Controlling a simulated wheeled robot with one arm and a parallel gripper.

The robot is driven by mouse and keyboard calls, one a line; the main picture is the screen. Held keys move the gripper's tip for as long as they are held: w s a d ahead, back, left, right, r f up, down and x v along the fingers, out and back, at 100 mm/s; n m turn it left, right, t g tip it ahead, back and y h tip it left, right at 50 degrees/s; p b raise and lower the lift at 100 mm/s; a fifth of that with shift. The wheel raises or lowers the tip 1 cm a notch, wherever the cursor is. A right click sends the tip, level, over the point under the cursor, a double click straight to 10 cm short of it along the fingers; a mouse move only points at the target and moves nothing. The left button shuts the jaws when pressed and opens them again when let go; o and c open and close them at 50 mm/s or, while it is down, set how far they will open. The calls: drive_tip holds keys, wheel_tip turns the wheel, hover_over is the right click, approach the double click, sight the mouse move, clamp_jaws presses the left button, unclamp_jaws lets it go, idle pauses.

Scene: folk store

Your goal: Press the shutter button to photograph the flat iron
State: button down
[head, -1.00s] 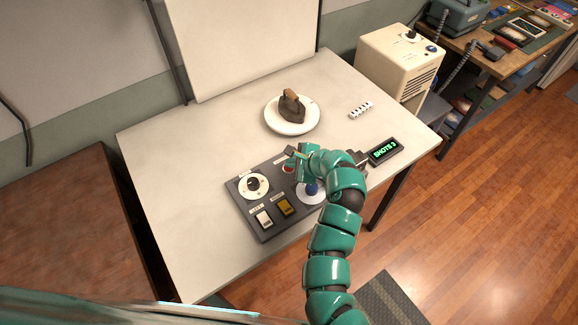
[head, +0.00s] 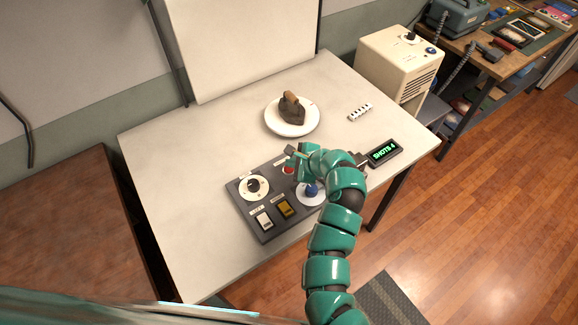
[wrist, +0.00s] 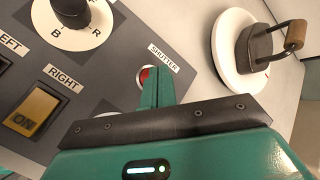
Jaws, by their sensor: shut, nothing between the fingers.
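The flat iron (head: 292,110), dark with a wooden handle, stands on a round white plate (head: 271,120); both show in the wrist view (wrist: 258,45). The red shutter button (head: 288,169) is on the dark control panel (head: 240,205); in the wrist view the red button (wrist: 146,73), beside its SHUTTER label (wrist: 164,59), is partly hidden by my fingers. My gripper (head: 292,152) is shut and empty, its fingertips over or right by the button. I cannot tell whether they touch it. The counter display (head: 384,152) reads what looks like SHOTS 4.
The panel also has a dial (head: 254,186), a white switch (head: 264,220), an amber right switch (head: 285,207) reading ON, and a blue-knobbed control (head: 311,189) partly behind my arm. A small striped block (head: 361,110) lies near the plate. The table's left side is clear.

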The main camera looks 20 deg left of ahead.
sight(292, 170)
drive_tip(key=shift+r, duration=0.25)
drive_tip(key=shift+r+p, duration=1.7)
drive_tip(key=shift+r, duration=0.7)
